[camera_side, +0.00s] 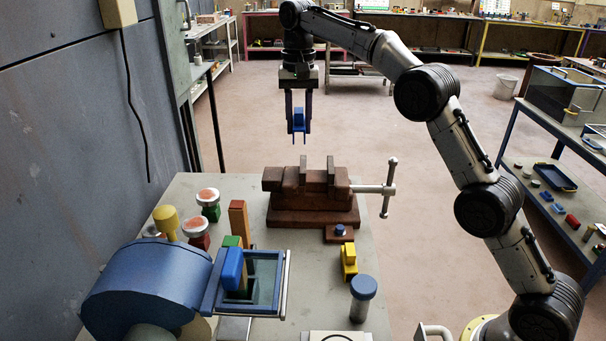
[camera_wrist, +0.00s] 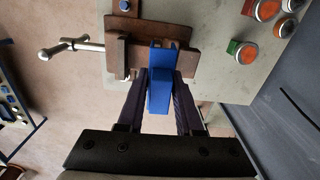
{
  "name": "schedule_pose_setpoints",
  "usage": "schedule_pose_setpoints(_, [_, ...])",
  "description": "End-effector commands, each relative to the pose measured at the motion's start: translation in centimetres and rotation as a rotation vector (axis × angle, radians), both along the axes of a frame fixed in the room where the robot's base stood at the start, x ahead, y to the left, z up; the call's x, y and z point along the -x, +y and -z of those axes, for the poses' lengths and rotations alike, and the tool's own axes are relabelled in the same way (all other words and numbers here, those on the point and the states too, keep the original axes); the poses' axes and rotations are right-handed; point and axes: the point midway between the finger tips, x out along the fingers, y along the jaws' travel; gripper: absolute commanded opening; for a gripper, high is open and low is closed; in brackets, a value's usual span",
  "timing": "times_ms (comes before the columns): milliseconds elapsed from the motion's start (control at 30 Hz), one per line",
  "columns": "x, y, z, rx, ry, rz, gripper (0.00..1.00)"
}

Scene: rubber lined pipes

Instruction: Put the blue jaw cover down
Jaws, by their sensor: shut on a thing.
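The blue jaw cover (camera_side: 299,120) is held between the fingers of my gripper (camera_side: 299,128), high above the bench and the vise in the side view. In the wrist view the blue jaw cover (camera_wrist: 160,80) sits between both fingertips of my gripper (camera_wrist: 161,85). Its forked end points away from the gripper, downward in the side view. My gripper is shut on it. The brown vise (camera_side: 308,192) stands on the bench with two upright jaws and a bar handle at its right. The vise also shows in the wrist view (camera_wrist: 118,55), beyond the cover.
A yellow block (camera_side: 348,262) and a brown plate with a blue knob (camera_side: 340,234) lie in front of the vise. A blue drum-shaped machine (camera_side: 150,288), red and green knobs (camera_side: 208,204) and a blue-capped cylinder (camera_side: 363,290) occupy the bench. Some bare bench top (camera_side: 295,255) shows between them.

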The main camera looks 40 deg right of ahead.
Motion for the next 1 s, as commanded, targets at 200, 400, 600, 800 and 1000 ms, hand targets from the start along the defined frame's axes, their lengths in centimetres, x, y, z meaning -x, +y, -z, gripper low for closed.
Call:
schedule_pose_setpoints(200, [-1.4,-2.1,2.8,0.0,0.001,0.037,0.0])
schedule_pose_setpoints(400, [-1.5,-2.7,4.6,-0.001,0.002,0.049,0.0])
schedule_pose_setpoints(600, [-1.5,-2.7,7.3,0.0,0.003,0.049,0.0])
schedule_pose_setpoints(800, [-1.5,-2.7,9.2,0.0,0.003,0.049,0.0])
schedule_pose_setpoints(1000, [-1.5,-2.7,11.4,0.0,0.0,0.049,0.0])
